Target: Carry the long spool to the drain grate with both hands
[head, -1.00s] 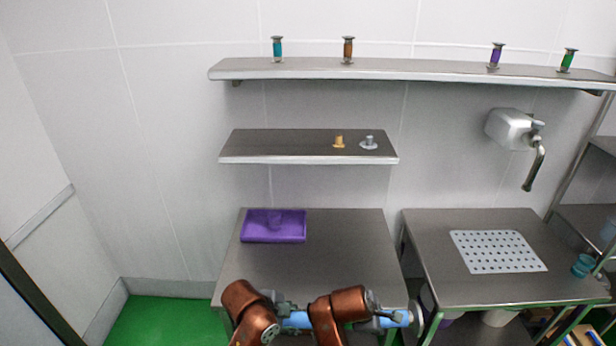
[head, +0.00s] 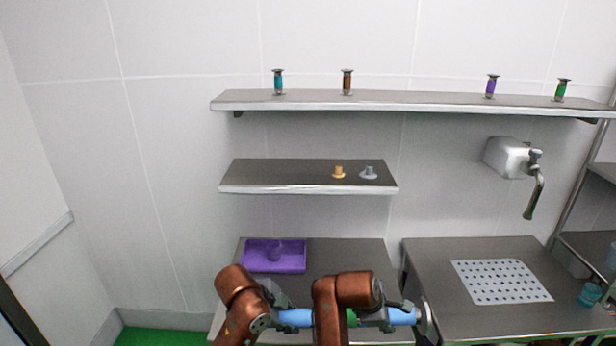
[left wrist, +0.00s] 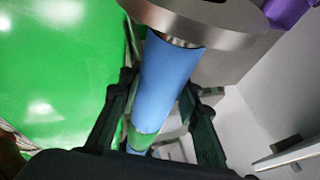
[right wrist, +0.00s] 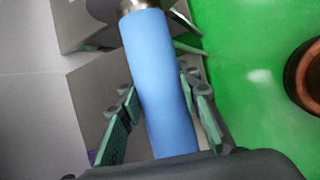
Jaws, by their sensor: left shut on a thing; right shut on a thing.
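The long spool (head: 296,317) is blue with a green middle band and metal end flanges. It lies level across the front of the left table in the head view. My left gripper (head: 272,302) is shut on its left part; the left wrist view shows the blue spool (left wrist: 168,80) between the fingers. My right gripper (head: 392,314) is shut on its right part; the right wrist view shows the blue spool (right wrist: 160,85) between the fingers. My arms hide some of the spool. The drain grate (head: 500,281) is a pale perforated plate on the right table, with nothing on it.
A purple tray (head: 300,267) sits at the back of the left table (head: 340,255). A gap separates it from the right table (head: 425,262). A wall tap (head: 533,190) hangs above the right table. A teal item (head: 590,293) stands right of the grate.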

